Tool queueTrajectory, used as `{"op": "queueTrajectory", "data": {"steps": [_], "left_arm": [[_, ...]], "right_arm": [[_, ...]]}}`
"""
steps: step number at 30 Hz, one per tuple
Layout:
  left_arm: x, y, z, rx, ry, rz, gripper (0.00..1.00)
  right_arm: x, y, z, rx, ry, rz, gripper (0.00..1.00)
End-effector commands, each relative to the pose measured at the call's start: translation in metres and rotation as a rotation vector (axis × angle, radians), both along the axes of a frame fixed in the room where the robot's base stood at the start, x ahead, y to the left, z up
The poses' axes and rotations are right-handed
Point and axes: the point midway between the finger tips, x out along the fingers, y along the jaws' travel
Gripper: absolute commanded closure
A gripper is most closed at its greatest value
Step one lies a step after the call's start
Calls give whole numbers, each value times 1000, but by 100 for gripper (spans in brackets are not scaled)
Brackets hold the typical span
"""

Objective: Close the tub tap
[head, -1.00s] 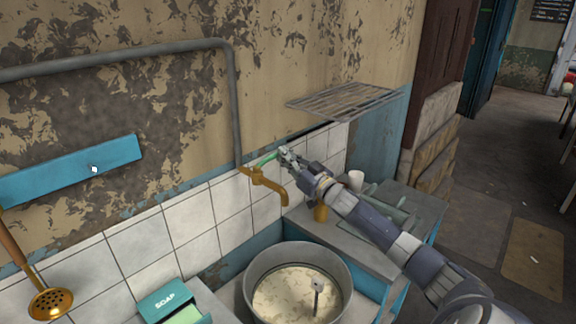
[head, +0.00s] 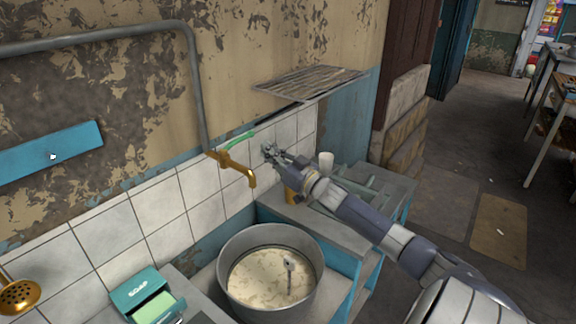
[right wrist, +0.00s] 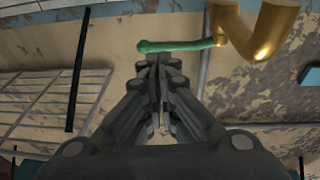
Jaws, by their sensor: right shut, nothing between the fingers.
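The tub tap (head: 235,168) is a brass-orange spout on a grey pipe at the tiled wall, with a green lever handle (head: 240,140) pointing right and slightly up. No water stream is visible from the spout. My right gripper (head: 268,149) is shut and empty, just right of and below the handle's free end in the head view. In the right wrist view the handle (right wrist: 180,46) lies across, just beyond the shut fingertips (right wrist: 159,58); whether they touch cannot be told. The brass spout (right wrist: 268,32) shows at upper right there. My left gripper is not in view.
A round metal tub (head: 265,313) with pale, patchy contents stands below the spout. A teal soap box (head: 135,287) is at lower left. A wire shelf (head: 305,84) juts from the wall above right. A white cup (head: 325,160) stands behind my right arm.

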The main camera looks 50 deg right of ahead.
Motion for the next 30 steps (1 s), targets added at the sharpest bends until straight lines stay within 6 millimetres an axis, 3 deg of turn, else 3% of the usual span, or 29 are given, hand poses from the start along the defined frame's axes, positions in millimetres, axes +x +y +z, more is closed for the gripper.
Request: {"op": "queueTrajectory", "data": {"steps": [3, 6, 16, 30], "left_arm": [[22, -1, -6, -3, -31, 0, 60], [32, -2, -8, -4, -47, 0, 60], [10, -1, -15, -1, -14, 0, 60], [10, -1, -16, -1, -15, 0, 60]], "right_arm": [[-16, -1, -6, -2, 3, 1, 100], [-29, -3, -8, -1, 3, 1, 100], [-59, -6, -12, 0, 1, 0, 100], [-63, -6, -11, -1, 0, 0, 100]]}}
